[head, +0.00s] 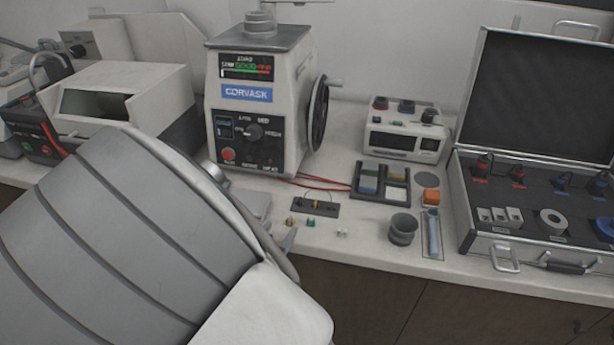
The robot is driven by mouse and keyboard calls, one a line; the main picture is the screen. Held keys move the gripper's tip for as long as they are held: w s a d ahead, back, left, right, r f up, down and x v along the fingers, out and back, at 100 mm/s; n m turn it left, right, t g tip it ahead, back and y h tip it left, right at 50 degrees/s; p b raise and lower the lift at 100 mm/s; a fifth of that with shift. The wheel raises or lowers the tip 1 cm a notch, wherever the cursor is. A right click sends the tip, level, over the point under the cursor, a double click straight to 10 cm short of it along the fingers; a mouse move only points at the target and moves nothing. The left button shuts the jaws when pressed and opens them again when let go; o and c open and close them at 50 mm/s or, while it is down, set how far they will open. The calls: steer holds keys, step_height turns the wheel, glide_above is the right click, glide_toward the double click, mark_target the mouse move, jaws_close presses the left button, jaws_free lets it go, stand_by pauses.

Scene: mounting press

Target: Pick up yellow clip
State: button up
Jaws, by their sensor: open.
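A small yellow clip (291,221) lies on the light bench top, in front of a dark flat plate (314,205). A small teal and yellow piece (311,222) lies just right of it, and small white pieces (342,233) lie farther right. My gripper (288,240) is mostly hidden behind my large grey arm. A grey fingertip shows just below the yellow clip in the picture. It appears empty, and I cannot tell whether it touches the clip.
A press (255,95) with a handwheel stands behind. Red leads cross behind the plate. Bare bench lies in front of the white pieces.

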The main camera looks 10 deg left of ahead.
mark_target(289, 222)
steer(key=x, duration=0.3)
steer(key=b+x, duration=0.1)
steer(key=shift+w+d+f, duration=0.15)
steer(key=shift+d, duration=0.2)
steer(key=shift+c, duration=0.3)
jaws_close()
stand_by(0.8)
